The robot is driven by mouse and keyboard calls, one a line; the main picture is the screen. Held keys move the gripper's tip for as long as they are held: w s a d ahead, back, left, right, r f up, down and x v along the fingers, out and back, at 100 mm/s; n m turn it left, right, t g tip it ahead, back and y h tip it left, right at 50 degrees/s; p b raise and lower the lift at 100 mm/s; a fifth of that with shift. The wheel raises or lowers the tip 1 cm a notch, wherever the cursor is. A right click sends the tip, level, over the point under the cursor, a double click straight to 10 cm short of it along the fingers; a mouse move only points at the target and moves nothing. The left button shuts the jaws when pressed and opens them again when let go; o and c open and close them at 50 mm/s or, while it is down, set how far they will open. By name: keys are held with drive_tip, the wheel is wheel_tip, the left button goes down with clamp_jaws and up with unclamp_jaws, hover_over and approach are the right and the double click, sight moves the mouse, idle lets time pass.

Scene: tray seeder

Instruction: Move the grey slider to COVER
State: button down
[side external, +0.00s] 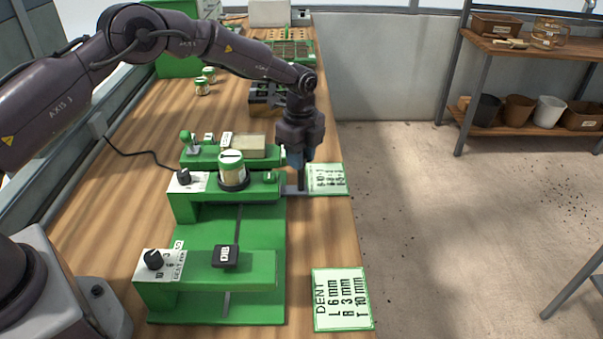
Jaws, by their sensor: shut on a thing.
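My gripper (301,184) points down at the right end of the rear green beam of the seeder. Its fingers are shut on the grey slider (290,190), a small flat grey piece that sticks out from the beam's right side. The fingers and wrist hide part of the slider. The green seeder (261,224) stands on the wooden bench. I cannot make out a COVER mark in this view.
A small card (328,179) lies right beside my gripper, and a DENT card (342,299) lies nearer the front. A labelled jar (231,166) stands on the rear beam. Black knobs (154,260) and a DIB block (225,256) sit nearer the front. The bench's right edge is close.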

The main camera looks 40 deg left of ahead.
drive_tip(key=shift+w+a, duration=1.45)
drive_tip(key=c, duration=0.9)
unclamp_jaws()
drive_tip(key=shift+r, duration=0.1)
wheel_tip(320, 180, up, 13)
